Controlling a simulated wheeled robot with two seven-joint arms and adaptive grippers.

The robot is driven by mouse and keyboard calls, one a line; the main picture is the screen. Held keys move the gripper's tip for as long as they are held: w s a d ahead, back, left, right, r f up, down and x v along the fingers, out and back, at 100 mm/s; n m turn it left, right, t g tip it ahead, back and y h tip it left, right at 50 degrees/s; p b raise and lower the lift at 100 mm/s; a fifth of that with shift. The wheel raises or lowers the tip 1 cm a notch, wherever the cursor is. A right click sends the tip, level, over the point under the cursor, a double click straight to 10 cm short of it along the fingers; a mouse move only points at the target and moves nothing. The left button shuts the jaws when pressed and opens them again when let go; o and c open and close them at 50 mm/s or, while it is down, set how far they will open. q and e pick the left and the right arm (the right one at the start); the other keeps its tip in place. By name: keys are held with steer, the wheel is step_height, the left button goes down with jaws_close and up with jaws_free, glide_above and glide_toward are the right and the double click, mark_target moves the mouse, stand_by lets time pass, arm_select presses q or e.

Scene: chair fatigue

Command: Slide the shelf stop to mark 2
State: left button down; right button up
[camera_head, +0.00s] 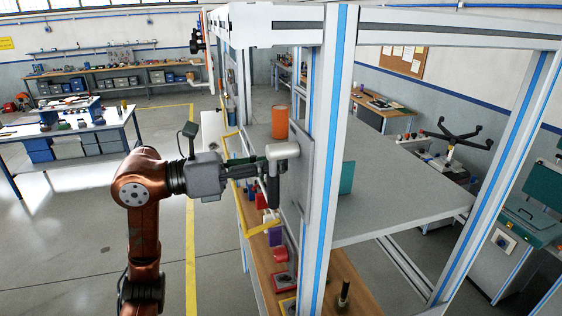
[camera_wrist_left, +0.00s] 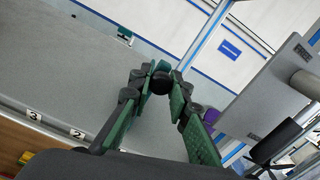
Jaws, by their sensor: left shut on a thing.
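My left gripper (camera_head: 262,168) reaches in from the left at the front edge of the grey shelf (camera_head: 400,195). In the left wrist view its green-padded fingers (camera_wrist_left: 161,84) are closed around a small black round knob (camera_wrist_left: 162,80), which looks like part of the shelf stop. The rest of the stop is hidden by the fingers. White number labels sit along the shelf edge: mark 3 (camera_wrist_left: 34,115) at the far left and mark 2 (camera_wrist_left: 77,134) to its right, left of the gripper. Any further label is hidden. My right gripper is not in view.
A grey plate (camera_wrist_left: 267,97) with a pale tube and black handle (camera_head: 273,192) stands close beside the gripper. A blue-striped post (camera_head: 332,140) rises right of it. An orange can (camera_head: 280,122) is on the shelf. A wooden bench (camera_head: 350,275) with small items lies below.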

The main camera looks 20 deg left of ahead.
arm_select(q)
steer(key=w+a, duration=0.3)
steer(key=w, duration=0.2)
steer(key=shift+a, duration=0.2)
steer(key=c, duration=1.8)
jaws_free()
steer(key=shift+o, duration=0.2)
steer(key=v, duration=1.2)
